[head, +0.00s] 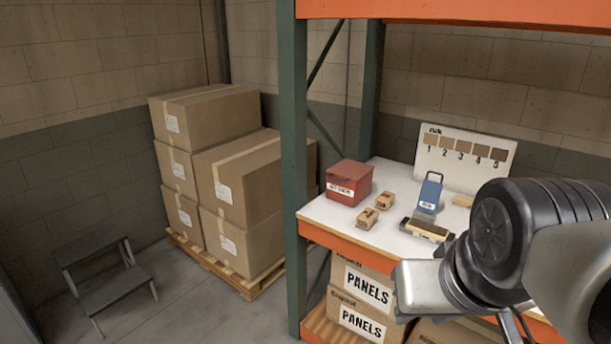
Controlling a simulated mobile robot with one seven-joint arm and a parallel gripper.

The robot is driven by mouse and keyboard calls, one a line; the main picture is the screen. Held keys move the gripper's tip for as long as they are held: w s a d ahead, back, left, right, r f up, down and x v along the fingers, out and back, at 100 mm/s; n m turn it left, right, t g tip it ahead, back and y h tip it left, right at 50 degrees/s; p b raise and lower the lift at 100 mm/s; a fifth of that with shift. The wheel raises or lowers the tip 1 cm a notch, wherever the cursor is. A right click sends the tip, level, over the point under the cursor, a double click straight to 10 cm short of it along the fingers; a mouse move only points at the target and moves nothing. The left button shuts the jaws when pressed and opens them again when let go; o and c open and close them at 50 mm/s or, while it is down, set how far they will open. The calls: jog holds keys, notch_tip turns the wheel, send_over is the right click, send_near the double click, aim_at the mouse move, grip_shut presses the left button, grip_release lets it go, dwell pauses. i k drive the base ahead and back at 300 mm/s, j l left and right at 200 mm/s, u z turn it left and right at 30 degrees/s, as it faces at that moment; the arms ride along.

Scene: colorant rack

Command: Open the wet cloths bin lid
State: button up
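The wet cloths bin is the red box (349,184) with a white label on its front. It stands at the left end of the white shelf top, and its red lid looks shut. My arm comes in from the right edge and covers the right front part of the shelf. My gripper's fingers cannot be made out. The visible part of my arm is well to the right of the red box and apart from it.
A numbered board (465,158) stands behind. A green rack post (294,170) rises left of the bin.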

aim_at(353, 170)
jog(key=u, duration=0.1)
jog(key=i+j, duration=0.1)
jog(key=i, duration=1.2)
